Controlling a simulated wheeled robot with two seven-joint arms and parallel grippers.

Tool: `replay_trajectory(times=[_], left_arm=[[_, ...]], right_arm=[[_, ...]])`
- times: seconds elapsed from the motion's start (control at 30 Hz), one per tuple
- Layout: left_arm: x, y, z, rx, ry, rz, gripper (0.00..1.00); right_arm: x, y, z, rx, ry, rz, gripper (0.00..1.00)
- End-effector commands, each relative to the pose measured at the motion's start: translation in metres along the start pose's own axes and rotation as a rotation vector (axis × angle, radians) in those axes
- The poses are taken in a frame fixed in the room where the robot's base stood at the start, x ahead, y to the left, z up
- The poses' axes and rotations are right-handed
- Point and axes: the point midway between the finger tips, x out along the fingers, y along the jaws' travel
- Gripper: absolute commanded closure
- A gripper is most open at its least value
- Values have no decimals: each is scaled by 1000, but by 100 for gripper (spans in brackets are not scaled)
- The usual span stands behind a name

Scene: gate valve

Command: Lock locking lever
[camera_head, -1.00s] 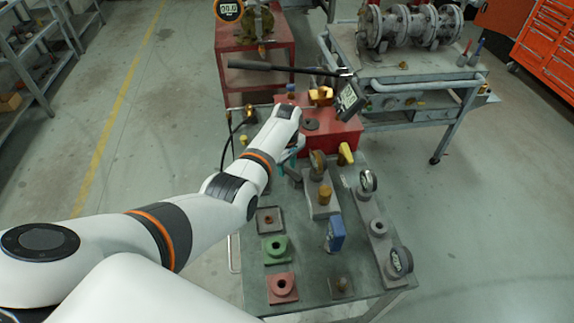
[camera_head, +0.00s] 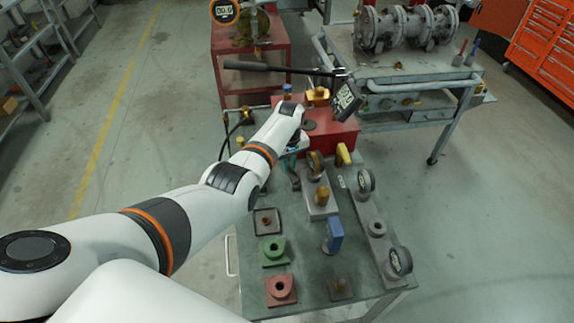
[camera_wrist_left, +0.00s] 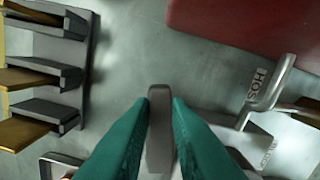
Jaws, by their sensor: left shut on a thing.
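My left gripper's teal fingers (camera_wrist_left: 160,108) are shut on a dark grey lever (camera_wrist_left: 160,145) in the left wrist view. The lever stands between the two fingers, and its rounded end shows just at their tips. I take this to be the locking lever. In the head view my left arm reaches over the table to the lever (camera_head: 293,178), beside the red box. My left wrist hides most of the fingers there. My right gripper is in neither view.
The grey-green table (camera_head: 318,262) carries a red box (camera_head: 335,133), a yellow handle (camera_head: 343,155), a blue block (camera_head: 334,235), dial gauges (camera_head: 366,180) and red and green fixtures (camera_head: 274,251). In the wrist view, a bent metal handle (camera_wrist_left: 272,95) stands right of the fingers.

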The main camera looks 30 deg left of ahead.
Motion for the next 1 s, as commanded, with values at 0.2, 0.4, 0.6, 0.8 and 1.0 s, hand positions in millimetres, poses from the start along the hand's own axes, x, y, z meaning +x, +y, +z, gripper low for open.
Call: replay_trajectory(times=[0.2, 0.4, 0.6, 0.8, 1.0], left_arm=[[0, 0, 0, -2, 0, -1, 79], [0, 0, 0, -3, 0, 0, 62], [-1, 0, 0, -4, 0, -1, 62], [-26, -1, 0, -4, -3, -3, 62], [-68, -1, 0, -4, -3, -4, 62]], right_arm=[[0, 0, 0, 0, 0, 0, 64], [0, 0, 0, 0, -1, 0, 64], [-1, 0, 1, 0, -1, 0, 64], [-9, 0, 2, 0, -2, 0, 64], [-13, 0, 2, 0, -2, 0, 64]])
